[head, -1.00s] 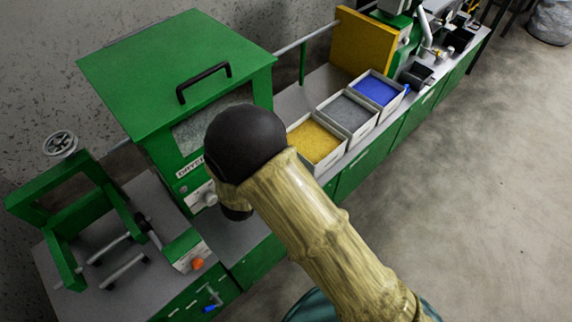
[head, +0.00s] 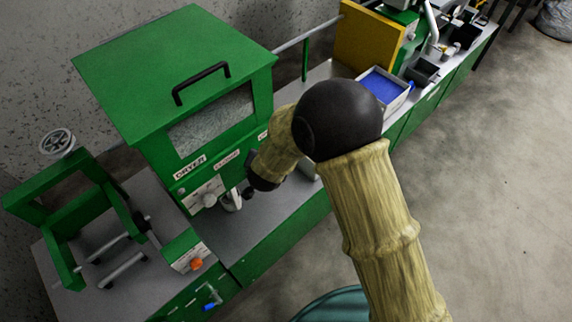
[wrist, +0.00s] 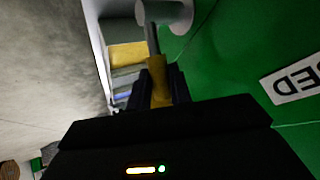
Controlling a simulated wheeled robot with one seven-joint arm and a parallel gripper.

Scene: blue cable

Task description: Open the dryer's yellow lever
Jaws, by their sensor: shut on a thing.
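The green dryer (head: 185,85) stands on the bench in the head view, its label and front panel facing me. My gripper shows at the dryer's front below the panel in the head view, small and partly hidden by my arm. In the wrist view my gripper (wrist: 161,88) is shut on the yellow lever (wrist: 157,72), its dark fingers on either side of the yellow grip. A thin metal rod runs from the grip to a grey round fitting (wrist: 168,12) by the green wall. A sign ending in "SED" (wrist: 296,80) is on that wall. The lever is not discernible in the head view.
A blue-filled tray (head: 384,88) and a yellow panel (head: 362,40) stand farther along the bench. A green frame machine (head: 65,210) with an orange knob (head: 196,263) is at the left. The floor at the right is clear.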

